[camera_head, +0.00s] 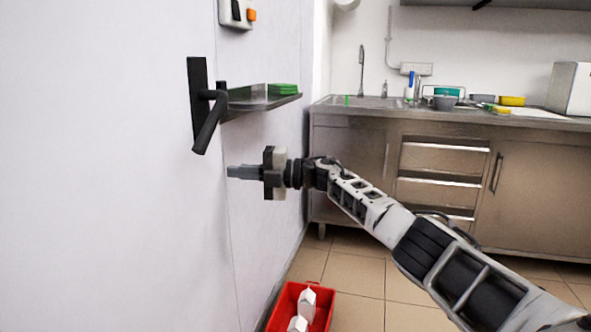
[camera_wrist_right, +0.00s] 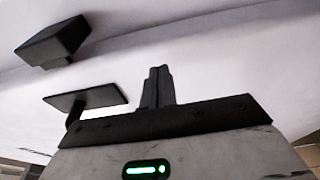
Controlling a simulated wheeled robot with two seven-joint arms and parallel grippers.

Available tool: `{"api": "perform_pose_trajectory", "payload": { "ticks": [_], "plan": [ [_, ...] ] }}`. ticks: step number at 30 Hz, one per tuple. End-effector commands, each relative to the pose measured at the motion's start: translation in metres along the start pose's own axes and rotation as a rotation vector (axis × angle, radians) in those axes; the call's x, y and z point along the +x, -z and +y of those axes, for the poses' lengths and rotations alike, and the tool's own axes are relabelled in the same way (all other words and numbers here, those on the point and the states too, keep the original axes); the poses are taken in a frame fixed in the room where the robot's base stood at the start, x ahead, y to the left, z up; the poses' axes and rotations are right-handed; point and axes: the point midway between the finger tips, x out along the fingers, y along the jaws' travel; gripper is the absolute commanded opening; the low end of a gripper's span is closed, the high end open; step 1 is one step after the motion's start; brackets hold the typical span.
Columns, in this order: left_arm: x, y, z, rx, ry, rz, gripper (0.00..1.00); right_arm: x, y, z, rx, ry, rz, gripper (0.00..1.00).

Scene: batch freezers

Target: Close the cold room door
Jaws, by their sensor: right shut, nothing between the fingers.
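The cold room door (camera_head: 110,170) is the large white panel filling the left of the head view. Its black lever handle (camera_head: 208,120) slants downward on a black plate. A thin seam runs just right of the handle, and the door looks nearly flush with the wall there; I cannot tell whether it is fully shut. My right gripper (camera_head: 232,171) is shut and empty, pointing left, below and right of the handle and close to the seam. Whether it touches the door is unclear. Its closed fingers also show in the right wrist view (camera_wrist_right: 157,84). My left gripper is not in view.
A dark wall shelf (camera_head: 262,102) with green items (camera_head: 284,89) juts out right of the handle. A control box (camera_head: 237,13) is above. A red crate (camera_head: 284,308) with white cartons stands on the floor below. A steel sink counter (camera_head: 440,117) lines the back.

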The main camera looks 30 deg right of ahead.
Motion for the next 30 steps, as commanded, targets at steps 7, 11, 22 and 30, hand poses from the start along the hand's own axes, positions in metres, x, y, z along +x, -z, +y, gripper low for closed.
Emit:
{"api": "perform_pose_trajectory", "payload": {
  "ticks": [7, 11, 22, 30],
  "plan": [
    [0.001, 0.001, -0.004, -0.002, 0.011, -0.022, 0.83, -0.073, -0.004, -0.004, 0.004, 0.012, 0.005, 0.0],
    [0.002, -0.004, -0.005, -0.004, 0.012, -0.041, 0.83, -0.1, -0.003, -0.005, 0.005, 0.014, 0.017, 0.0],
    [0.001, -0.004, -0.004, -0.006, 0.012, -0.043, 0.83, -0.131, -0.001, -0.005, 0.004, 0.014, 0.035, 0.0],
    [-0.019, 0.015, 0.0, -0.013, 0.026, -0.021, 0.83, -0.131, -0.001, 0.02, 0.004, 0.013, 0.034, 0.0]
  ]
}}
